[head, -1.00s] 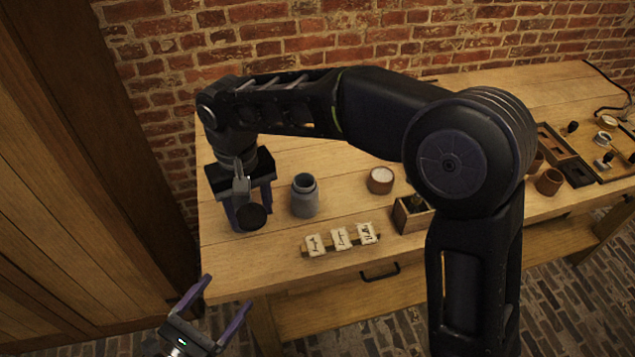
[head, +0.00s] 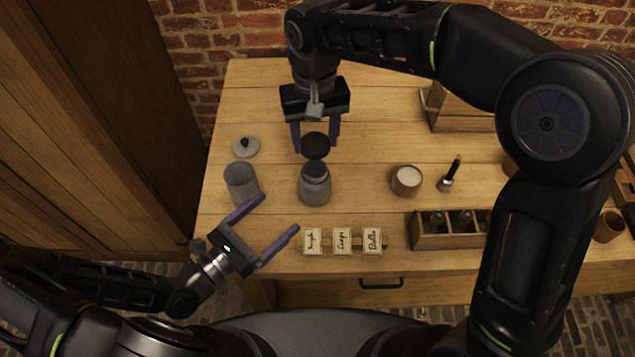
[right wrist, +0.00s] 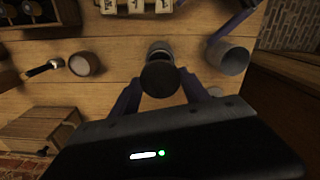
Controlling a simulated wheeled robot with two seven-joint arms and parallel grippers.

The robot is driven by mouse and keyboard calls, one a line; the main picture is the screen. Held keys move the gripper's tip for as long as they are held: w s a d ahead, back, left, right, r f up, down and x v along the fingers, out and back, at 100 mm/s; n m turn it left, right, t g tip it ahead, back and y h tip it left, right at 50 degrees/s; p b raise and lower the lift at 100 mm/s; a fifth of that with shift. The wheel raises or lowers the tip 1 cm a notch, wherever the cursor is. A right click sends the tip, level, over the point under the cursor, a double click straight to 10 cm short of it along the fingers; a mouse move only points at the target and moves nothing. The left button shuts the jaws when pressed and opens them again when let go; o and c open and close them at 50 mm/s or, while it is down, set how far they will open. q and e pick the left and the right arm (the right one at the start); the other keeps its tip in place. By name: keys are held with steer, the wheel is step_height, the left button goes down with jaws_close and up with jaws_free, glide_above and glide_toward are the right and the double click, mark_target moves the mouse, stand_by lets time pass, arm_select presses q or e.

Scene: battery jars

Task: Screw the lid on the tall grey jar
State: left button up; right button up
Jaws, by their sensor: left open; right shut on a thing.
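The grey jar with a narrower neck (head: 315,188) stands upright and open-topped on the table; I take it as the tall grey jar. My right gripper (head: 315,143) is shut on a dark round lid (head: 316,147), held flat above the jar. In the head view the lid shows just beyond the jar's mouth, apart from it. In the right wrist view the lid (right wrist: 160,78) partly covers the jar (right wrist: 160,50). My left gripper (head: 280,213) is open and empty, in front of the jar and to its left, its fingers pointing towards the jars.
A wider grey jar (head: 241,184) stands to the left, with a pale knobbed lid (head: 246,147) behind it. A name-card rack (head: 342,241) lies in front. A brown pot (head: 406,180), a brush (head: 449,175) and a wooden box (head: 447,230) stand to the right.

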mark_target(304, 189)
arm_select(q)
steer(key=x, duration=1.2)
steer(key=shift+a, duration=0.1)
jaws_close()
stand_by(0.8)
